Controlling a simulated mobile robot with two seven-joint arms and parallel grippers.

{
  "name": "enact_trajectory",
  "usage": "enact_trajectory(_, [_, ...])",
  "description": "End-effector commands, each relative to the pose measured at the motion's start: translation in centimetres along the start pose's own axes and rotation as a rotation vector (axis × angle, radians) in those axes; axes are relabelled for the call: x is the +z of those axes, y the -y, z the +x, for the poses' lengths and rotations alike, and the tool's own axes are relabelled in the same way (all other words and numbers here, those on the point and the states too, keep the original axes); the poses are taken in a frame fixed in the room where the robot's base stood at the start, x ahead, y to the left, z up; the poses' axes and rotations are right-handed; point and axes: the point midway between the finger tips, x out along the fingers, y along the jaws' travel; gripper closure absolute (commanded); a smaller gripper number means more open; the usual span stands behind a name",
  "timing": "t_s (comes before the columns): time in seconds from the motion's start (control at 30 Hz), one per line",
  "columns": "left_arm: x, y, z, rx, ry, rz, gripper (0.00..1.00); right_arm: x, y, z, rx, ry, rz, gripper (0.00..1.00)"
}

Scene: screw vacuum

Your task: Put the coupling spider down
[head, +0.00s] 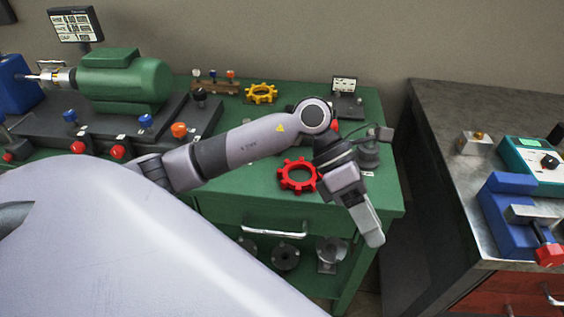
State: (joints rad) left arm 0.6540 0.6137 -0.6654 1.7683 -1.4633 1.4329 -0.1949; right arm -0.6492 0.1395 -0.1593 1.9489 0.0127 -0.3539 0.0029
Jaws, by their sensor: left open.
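A red toothed coupling spider (286,176) lies flat on the green bench top, in the middle of the head view. A yellow toothed spider (261,93) lies farther back on the same bench. My left gripper (371,237) is open and points down past the bench's front edge, to the right of and in front of the red spider. It appears empty. My wrist overlaps the right edge of the red spider, so I cannot tell the exact gap between them. My right gripper is not in view.
A green motor (125,80) with a coupling stands on a dark base at the left. The green bench (240,190) has a drawer and metal parts on its lower shelf. A workbench (440,110) with a blue vise (500,215) stands at the right, across a gap.

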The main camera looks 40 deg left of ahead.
Motion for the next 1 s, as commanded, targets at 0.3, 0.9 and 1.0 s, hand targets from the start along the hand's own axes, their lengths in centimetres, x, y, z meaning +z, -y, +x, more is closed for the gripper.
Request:
enact_trajectory(0.3, [5.3, 4.7, 1.7, -0.596, 0.749, -0.569, 0.5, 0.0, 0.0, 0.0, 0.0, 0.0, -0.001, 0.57])
enact_trajectory(0.9, [-18.8, -9.8, 5.7, -0.87, 1.714, -2.457, 0.5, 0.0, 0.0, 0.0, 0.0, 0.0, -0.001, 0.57])
enact_trajectory(1.0, [-22.4, -9.3, 7.4, 0.767, -1.598, 2.425, 0.5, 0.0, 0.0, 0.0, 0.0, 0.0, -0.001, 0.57])
